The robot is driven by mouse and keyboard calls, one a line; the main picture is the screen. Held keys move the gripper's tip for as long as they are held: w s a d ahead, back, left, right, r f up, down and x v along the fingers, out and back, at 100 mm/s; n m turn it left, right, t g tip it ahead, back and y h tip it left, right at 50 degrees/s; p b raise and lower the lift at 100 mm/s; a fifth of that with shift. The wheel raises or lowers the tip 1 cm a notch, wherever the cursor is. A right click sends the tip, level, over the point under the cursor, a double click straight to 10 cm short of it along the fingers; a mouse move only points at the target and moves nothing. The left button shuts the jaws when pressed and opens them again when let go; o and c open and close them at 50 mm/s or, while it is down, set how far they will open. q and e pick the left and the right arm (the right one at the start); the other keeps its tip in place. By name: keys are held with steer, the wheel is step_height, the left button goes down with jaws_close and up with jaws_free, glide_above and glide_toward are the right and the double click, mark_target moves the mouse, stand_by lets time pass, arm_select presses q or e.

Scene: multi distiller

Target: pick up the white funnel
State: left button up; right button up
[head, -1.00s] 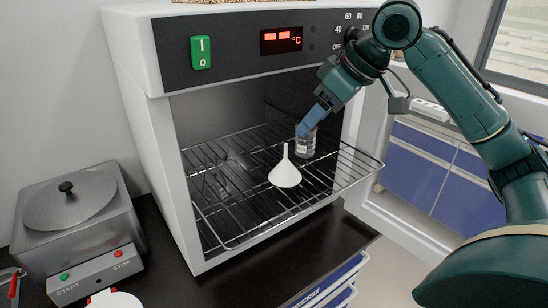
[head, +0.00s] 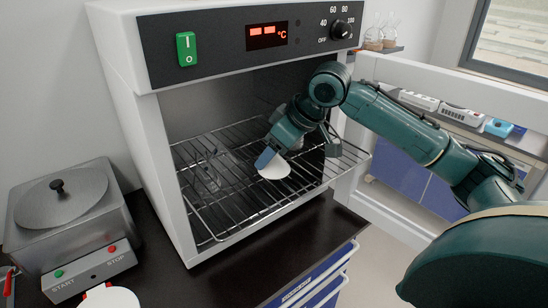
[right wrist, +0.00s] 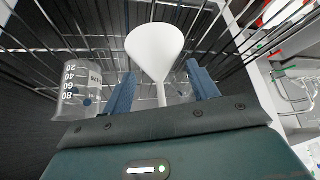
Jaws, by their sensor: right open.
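The white funnel (head: 274,169) stands mouth down on the wire rack inside the oven in the head view, its stem hidden by my right gripper (head: 266,157). In the right wrist view the funnel (right wrist: 155,50) lies between the two blue fingers of my right gripper (right wrist: 163,90), with its stem (right wrist: 161,94) pointing toward the palm. The fingers are open, with a gap on each side of the stem. My left gripper is not in view.
A graduated glass beaker (right wrist: 80,90) is beside the left finger in the wrist view. The wire rack (head: 225,215) juts from the oven (head: 180,190). A metal bath with a lid (head: 60,200) stands at left.

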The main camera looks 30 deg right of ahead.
steer(key=c, duration=0.9)
steer(key=shift+s+f, duration=0.1)
steer(key=shift+s, duration=0.05)
steer(key=shift+c, duration=1.3)
